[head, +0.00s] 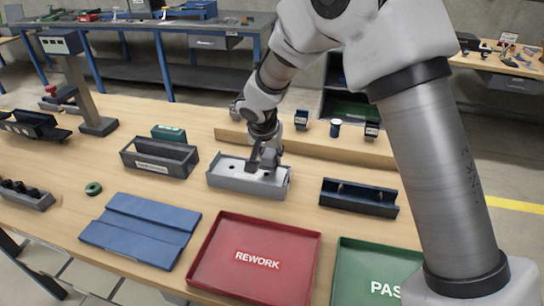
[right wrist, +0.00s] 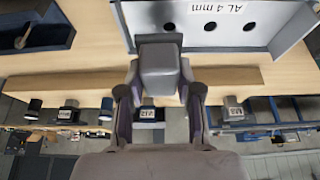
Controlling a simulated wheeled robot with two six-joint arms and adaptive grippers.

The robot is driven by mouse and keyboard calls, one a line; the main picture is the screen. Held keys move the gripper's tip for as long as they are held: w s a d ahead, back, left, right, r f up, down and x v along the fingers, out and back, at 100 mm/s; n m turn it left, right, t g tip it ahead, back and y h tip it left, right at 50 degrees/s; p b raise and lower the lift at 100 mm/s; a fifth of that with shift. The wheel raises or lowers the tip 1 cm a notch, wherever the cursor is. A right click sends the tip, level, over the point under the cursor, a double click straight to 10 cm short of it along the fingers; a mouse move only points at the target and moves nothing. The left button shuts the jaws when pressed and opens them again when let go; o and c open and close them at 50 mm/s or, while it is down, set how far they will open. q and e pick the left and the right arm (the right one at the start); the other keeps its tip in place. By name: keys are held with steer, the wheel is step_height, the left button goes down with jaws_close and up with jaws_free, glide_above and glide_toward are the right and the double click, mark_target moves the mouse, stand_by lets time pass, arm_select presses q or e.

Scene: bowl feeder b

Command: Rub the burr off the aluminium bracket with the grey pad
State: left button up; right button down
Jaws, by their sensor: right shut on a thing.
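The aluminium bracket (head: 248,184) is a light grey channel with holes, near the middle of the bench. In the right wrist view the bracket (right wrist: 270,30) shows at the top with an "AL 4 mm" marking and several dark holes. My right gripper (head: 264,160) is over the bracket, at its back edge. In the right wrist view the right gripper (right wrist: 160,95) is shut on the grey pad (right wrist: 160,62), a block whose far end overlaps the bracket's edge. I cannot tell for certain whether they touch. No burr is distinguishable. My left gripper is not in view.
A dark grey bin (head: 158,158) stands left of the bracket and a dark tray (head: 358,197) right. A wooden ledge (head: 345,147) with small items runs behind.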

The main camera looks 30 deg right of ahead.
steer(key=shift+s+d+r+p, duration=0.15)
steer(key=shift+r+p, duration=0.35)
steer(key=shift+r, duration=0.4)
steer(key=shift+w+r+p, duration=0.2)
steer(key=shift+r+p, duration=0.55)
steer(key=shift+r, duration=0.2)
steer(key=shift+s+r, duration=0.1)
steer(key=shift+r, duration=0.2)
steer(key=shift+r+p, duration=0.35)
steer(key=shift+p, duration=0.1)
step_height(320, 180, up, 5)
steer(key=p, duration=0.3)
steer(key=shift+r, duration=0.15)
